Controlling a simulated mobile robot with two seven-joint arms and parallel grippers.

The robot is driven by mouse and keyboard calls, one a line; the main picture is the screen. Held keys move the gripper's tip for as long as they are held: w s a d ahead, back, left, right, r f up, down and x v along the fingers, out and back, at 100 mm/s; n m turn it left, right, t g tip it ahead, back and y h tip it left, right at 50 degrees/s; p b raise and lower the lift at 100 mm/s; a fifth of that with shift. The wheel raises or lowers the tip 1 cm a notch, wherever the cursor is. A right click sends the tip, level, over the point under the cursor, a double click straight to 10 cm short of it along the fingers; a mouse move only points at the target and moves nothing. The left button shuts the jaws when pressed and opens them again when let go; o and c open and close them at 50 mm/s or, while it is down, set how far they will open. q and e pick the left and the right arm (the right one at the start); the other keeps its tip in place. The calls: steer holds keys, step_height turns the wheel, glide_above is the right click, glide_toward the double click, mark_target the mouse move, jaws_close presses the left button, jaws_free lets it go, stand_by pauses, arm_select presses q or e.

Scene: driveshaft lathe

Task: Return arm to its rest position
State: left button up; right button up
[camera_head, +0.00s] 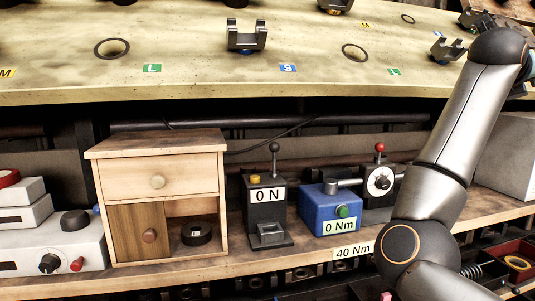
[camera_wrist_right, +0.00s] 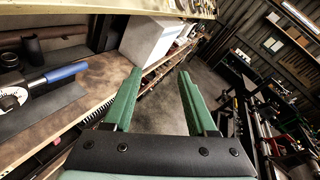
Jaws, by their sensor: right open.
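My right arm (camera_head: 450,130) shows in the head view, rising from the bottom right corner to the top right edge, in front of the shelf and table. Its gripper is outside the head view. In the right wrist view my right gripper (camera_wrist_right: 160,76) has its two green fingers spread apart with nothing between them. Beyond the fingers lies open floor, with the shelf edge to their left. My left arm and left gripper are in neither view.
The pale table (camera_head: 210,64) holds dark brackets and ringed holes. On the shelf below stand a wooden cabinet (camera_head: 165,140), a 0 N gauge (camera_head: 265,214), a blue 0 Nm box (camera_head: 322,211) and a grey box (camera_head: 510,150). It also shows in the wrist view (camera_wrist_right: 148,40).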

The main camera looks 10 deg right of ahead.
steer(key=w+a+f+m+t+y, duration=0.2)
steer(key=a+f+m+t+y, duration=0.25)
steer(key=a+f+m, duration=0.8)
steer(key=w+a+f+m+t+y, duration=0.2)
steer(key=a+f+m+t+y, duration=0.45)
steer(key=f, duration=0.95)
steer(key=w+a+f+m+t+y, duration=0.2)
steer(key=a+f+m+y, duration=0.2)
steer(key=a+f+m, duration=0.85)
steer(key=s+a+f+n+g+y, duration=0.1)
steer(key=s+a+f+n+g, duration=0.35)
steer(key=s+f, duration=0.95)
steer(key=s+a+f+n+g+y, duration=0.15)
steer(key=s+a+f+g, duration=0.45)
steer(key=s+f, duration=0.7)
arm_select(q)
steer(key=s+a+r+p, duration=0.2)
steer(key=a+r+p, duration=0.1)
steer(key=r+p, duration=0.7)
steer(key=p, duration=0.4)
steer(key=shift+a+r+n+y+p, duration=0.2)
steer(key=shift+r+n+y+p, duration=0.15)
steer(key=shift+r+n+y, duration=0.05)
arm_select(e)
steer(key=s+d+r, duration=0.1)
steer(key=d+r, duration=0.2)
steer(key=r, duration=0.4)
steer(key=shift+s+d+r+m+g+h, duration=0.25)
steer(key=shift+s+r+m+g+h, duration=0.1)
steer(key=shift+s+m+h, duration=0.1)
